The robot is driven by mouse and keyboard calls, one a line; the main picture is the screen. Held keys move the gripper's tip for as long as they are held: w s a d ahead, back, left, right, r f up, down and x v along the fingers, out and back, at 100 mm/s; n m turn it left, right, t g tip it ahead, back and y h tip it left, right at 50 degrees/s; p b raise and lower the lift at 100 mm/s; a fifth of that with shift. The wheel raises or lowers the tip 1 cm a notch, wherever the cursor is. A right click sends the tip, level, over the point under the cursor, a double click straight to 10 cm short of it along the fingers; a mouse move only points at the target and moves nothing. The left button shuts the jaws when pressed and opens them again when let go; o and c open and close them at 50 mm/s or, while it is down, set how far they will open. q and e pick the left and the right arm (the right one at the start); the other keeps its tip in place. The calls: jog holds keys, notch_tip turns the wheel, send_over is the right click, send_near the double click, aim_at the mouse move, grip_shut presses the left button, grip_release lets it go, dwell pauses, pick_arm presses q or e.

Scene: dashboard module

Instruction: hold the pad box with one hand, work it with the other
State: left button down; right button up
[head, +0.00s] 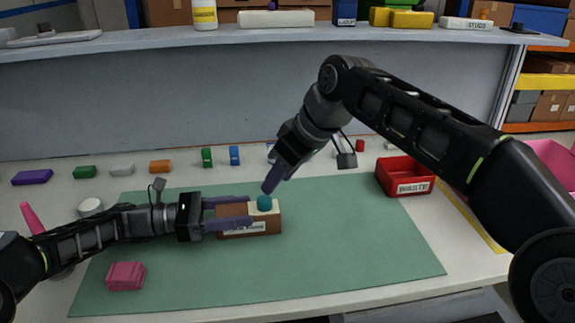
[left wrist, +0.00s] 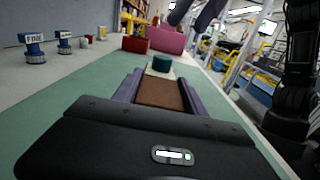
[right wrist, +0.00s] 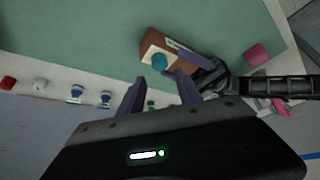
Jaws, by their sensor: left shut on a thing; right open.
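The pad box (head: 262,228) is a brown and cream block with a label on its front and a teal round knob (head: 264,203) on its top right part. It sits on the green mat (head: 340,265). My left gripper (head: 248,211) is shut on the box from the left; its fingers flank the brown part in the left wrist view (left wrist: 160,92). My right gripper (head: 268,188) is open and just above and beside the knob, apart from it as far as I can tell. In the right wrist view the box (right wrist: 150,45) and knob (right wrist: 159,61) lie beyond the fingers.
A red labelled bin (head: 405,177) stands on the right of the table. A pink block (head: 126,276) lies at the mat's front left. Several small coloured pieces, including a green one (head: 207,157), line the back. The right half of the mat is clear.

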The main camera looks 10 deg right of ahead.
aim_at(264, 199)
jog(key=x, duration=0.7)
jog(key=shift+f, duration=0.15)
jog(key=shift+c, duration=0.3)
grip_shut()
jog(key=shift+r, duration=3.05)
pick_arm(q)
jog(key=c, duration=0.6)
grip_release()
